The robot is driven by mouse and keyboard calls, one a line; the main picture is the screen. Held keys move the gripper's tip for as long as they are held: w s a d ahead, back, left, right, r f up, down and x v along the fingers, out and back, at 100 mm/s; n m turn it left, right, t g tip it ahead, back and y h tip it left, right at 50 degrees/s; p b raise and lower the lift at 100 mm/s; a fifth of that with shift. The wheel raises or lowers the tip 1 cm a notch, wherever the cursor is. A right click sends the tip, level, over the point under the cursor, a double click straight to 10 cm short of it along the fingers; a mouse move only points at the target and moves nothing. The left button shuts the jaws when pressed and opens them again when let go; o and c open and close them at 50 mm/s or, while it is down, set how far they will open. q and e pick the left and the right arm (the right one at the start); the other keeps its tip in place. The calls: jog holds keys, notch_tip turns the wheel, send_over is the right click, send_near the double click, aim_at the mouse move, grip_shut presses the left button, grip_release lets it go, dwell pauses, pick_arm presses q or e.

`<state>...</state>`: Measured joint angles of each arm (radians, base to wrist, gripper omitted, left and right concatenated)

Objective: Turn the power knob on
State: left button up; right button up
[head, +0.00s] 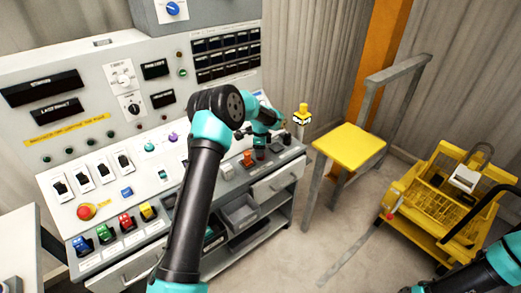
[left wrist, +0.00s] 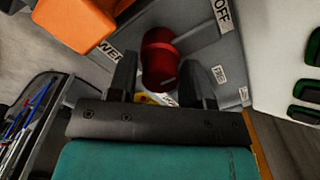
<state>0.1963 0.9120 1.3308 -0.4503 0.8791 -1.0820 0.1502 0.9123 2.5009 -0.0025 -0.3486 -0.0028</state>
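The power knob is a red cylinder (left wrist: 158,60) in the left wrist view, set on a grey panel with an OFF label and a partly hidden label reading "WER". In the head view the knob is mostly hidden by my left gripper (head: 260,148), which is low over the right end of the console. In the left wrist view the gripper's two dark fingers (left wrist: 160,82) are spread on either side of the knob, with gaps showing. I cannot tell how deep the fingers reach. My right arm shows at the lower right; its gripper is out of view.
An orange switch (head: 248,158) sits beside the knob, and it is large in the left wrist view (left wrist: 75,20). The console (head: 130,190) carries several switches and buttons. A yellow-topped stand (head: 348,142) and a yellow cart (head: 445,190) stand to the right.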

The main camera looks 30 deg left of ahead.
pick_arm(q)
jog(key=c, duration=0.6)
jog(key=shift+n, duration=0.5)
jog(key=n, duration=0.3)
jog(key=shift+n, duration=0.4)
jog(key=n, duration=1.3)
